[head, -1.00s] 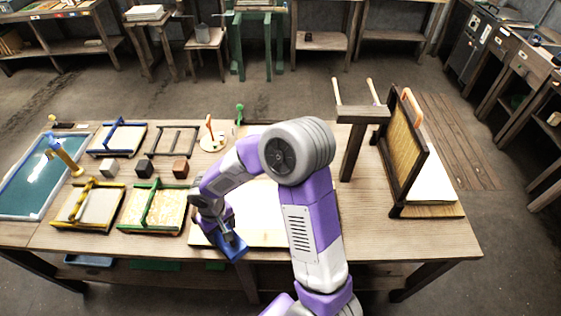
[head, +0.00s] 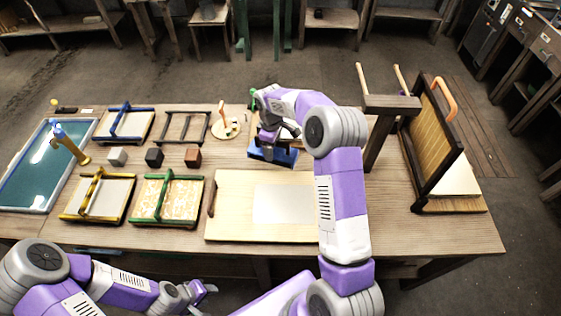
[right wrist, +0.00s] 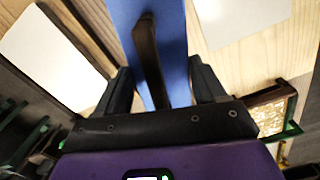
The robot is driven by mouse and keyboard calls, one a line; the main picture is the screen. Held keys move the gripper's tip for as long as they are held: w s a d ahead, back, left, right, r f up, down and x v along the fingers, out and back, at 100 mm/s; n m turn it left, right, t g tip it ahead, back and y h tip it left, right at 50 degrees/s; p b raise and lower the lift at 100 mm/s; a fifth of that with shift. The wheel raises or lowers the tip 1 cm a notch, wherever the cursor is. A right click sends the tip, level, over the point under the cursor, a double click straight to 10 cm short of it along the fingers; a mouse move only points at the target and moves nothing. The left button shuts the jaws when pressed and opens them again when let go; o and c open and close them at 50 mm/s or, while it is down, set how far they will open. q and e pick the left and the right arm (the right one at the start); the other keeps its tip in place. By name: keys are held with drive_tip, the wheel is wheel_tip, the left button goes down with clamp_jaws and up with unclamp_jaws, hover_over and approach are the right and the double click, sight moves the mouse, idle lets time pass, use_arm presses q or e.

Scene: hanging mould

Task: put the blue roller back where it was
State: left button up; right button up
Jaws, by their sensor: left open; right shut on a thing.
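The blue roller (head: 286,160) is a blue slab-like piece with a dark handle. My left gripper (head: 205,290) is open and empty in front of the table, low at the bottom of the head view.
A pale board (head: 235,222) with a grey sheet (head: 285,204) lies in front of the roller. Green-framed (head: 172,212) and yellow-framed (head: 100,200) moulds lie to the left. A round disc (head: 232,132) stands left of the roller. A wooden post (head: 378,145) and an upright mould (head: 432,130) stand right.

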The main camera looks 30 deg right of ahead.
drive_tip(key=w+d+n, duration=0.3)
drive_tip(key=d, duration=0.2)
wheel_tip(320, 180, down, 9)
drive_tip(key=shift+a+f+b, duration=0.1)
drive_tip(key=shift+b, duration=0.5)
